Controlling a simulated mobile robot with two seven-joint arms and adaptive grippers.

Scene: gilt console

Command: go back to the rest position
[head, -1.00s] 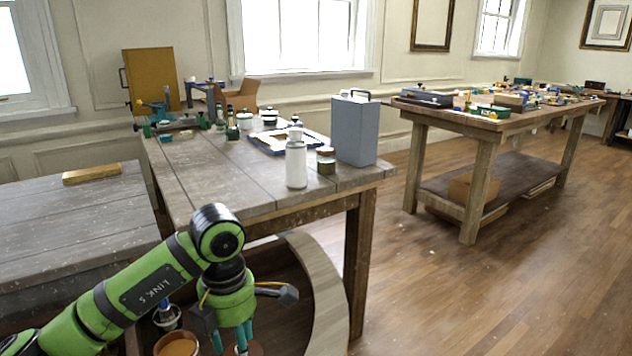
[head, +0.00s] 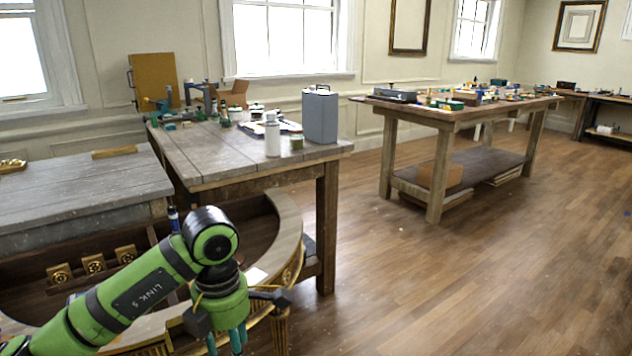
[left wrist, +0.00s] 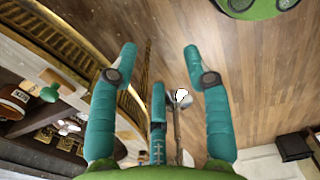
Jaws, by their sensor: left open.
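My left gripper (head: 226,340) hangs below the green arm at the bottom of the head view, its fingertips partly cut off by the frame edge. In the left wrist view its teal fingers (left wrist: 160,68) are spread, with nothing between them and wood floor beyond. The gilt console (head: 291,228), with a curved rim, stands behind and around the arm in the head view. Its gilt edge (left wrist: 75,45) runs down the left of the left wrist view, beside the fingers and apart from them. My right gripper is not in view.
A grey workbench (head: 205,160) with bottles and a grey metal case (head: 320,117) stands behind the console. Another bench (head: 70,190) is at the left. A cluttered table (head: 450,116) stands farther right. The wood floor (head: 470,290) at right is open.

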